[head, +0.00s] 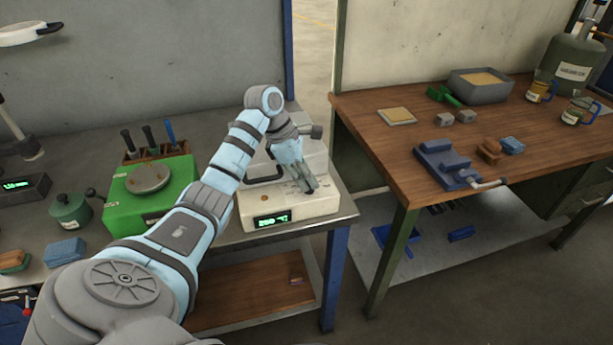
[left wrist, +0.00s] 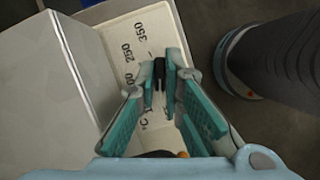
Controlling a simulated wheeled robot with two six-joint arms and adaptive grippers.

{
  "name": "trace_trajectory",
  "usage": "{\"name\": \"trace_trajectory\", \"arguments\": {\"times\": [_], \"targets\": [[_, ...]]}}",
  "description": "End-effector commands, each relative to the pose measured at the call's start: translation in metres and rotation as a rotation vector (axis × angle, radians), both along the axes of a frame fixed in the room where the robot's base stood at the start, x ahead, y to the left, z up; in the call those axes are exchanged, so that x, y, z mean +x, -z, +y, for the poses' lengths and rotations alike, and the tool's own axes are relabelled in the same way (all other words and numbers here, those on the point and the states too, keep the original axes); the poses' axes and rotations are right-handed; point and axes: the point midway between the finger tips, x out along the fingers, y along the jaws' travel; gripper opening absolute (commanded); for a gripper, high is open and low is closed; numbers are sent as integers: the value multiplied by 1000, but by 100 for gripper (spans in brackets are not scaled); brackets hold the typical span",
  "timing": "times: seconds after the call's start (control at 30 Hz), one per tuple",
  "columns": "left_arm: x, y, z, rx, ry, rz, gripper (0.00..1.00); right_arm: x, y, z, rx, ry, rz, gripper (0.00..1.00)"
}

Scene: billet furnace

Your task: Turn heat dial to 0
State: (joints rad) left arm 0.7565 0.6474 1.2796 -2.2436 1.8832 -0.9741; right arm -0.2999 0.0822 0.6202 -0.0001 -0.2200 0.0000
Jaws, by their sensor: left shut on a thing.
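The cream billet furnace (head: 308,208) stands at the right end of the left bench. Its green display (head: 272,219) seems to read about 260 °C. My left gripper (head: 305,186) reaches down onto the top of its control panel. In the left wrist view, the gripper (left wrist: 160,80) is shut on the black dial (left wrist: 159,72), which shows between the fingertips. The printed scale (left wrist: 134,55) with 250 and 350 lies beside the fingers. Other scale marks are partly hidden by the fingers, and the dial's pointing direction cannot be told. My right gripper is not in view.
A green scale (head: 122,214) with a round pan stands left of the furnace, in front of a wooden tool rack (head: 180,151). A pale box-shaped part (left wrist: 62,95) rises close left of the fingers. A wooden workbench (head: 375,125) stands at right, beyond a gap.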

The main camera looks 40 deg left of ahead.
Motion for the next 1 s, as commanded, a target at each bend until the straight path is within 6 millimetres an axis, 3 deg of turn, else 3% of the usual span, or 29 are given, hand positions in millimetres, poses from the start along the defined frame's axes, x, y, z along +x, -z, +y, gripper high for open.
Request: {"name": "trace_trajectory", "arguments": {"times": [0.13,0.4,0.43,0.53,0.83,1.0], "targets": [[-2,-3,-1,0,-143,4,0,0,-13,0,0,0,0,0],[-2,-1,0,-2,-162,1,0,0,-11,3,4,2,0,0],[-2,-1,0,-2,-162,1,13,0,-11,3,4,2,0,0],[-1,-1,0,-1,-161,1,28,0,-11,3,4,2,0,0],[-2,-2,0,-1,-158,2,28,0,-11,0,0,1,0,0],[-9,-27,8,2,-159,-2,28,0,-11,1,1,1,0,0]]}}
